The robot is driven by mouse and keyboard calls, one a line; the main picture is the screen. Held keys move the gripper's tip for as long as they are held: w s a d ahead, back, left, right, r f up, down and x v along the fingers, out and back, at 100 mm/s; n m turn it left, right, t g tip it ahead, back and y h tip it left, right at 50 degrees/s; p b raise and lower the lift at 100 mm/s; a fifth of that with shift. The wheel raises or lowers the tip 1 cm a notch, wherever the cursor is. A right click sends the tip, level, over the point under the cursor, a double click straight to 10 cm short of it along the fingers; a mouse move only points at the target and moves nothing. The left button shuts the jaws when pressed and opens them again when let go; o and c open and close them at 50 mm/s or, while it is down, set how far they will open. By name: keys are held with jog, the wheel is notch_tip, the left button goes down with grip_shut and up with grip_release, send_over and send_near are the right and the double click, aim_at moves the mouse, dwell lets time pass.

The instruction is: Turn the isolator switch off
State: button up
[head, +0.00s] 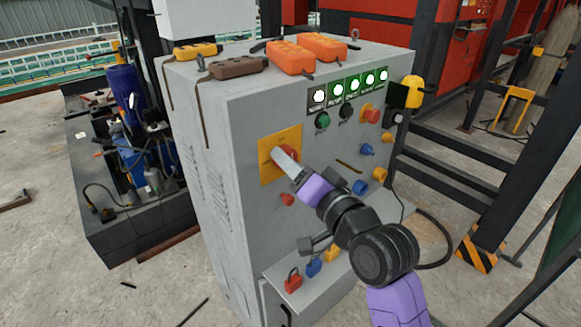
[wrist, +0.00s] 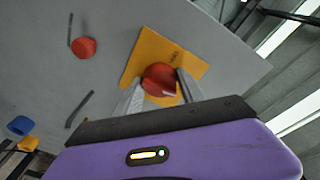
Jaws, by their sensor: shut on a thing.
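The isolator switch is a red rotary handle (wrist: 159,79) on a yellow plate (head: 267,162) on the front of the grey control cabinet (head: 240,200). In the head view only part of the red handle (head: 289,151) shows past my gripper. My gripper (head: 282,157) reaches the plate from the lower right. In the wrist view my gripper (wrist: 160,88) has one finger on each side of the red handle and is shut on it. The handle's exact angle is hard to tell, as the fingers cover its sides.
Lit green indicators (head: 347,87) sit above several knobs on the cabinet front. A red knob (head: 287,200) is below the yellow plate. Padlocks (head: 313,267) rest on a low ledge. Orange pendants (head: 291,58) lie on top. Steel stairs (head: 450,170) stand close at the right.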

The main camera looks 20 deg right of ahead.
jog(key=n+b, duration=0.1)
jog(key=n, duration=0.1)
jog(key=n+b, duration=0.1)
jog(key=b, duration=0.1)
jog(key=n+b, duration=0.1)
jog(key=n, duration=0.1)
jog(key=shift+f+n+t+b, duration=0.3)
jog(key=shift+f+b, duration=0.05)
jog(key=n+y+b, duration=0.1)
jog(key=n+b, duration=0.2)
jog(key=n, duration=0.1)
jog(key=shift+d+b, duration=0.15)
jog(key=shift+b, duration=0.15)
jog(key=n+y+b, duration=0.1)
jog(key=n+b, duration=0.3)
jog(key=n, duration=0.1)
jog(key=shift+d, duration=0.1)
jog(key=shift+w+n+y+b, duration=0.1)
jog(key=shift+n+y+b, duration=0.3)
jog(key=shift+n+b, duration=1.15)
jog(key=shift+r+n, duration=0.1)
jog(key=shift+n, duration=0.15)
jog(key=o, duration=1.4)
jog(key=shift+c, duration=0.2)
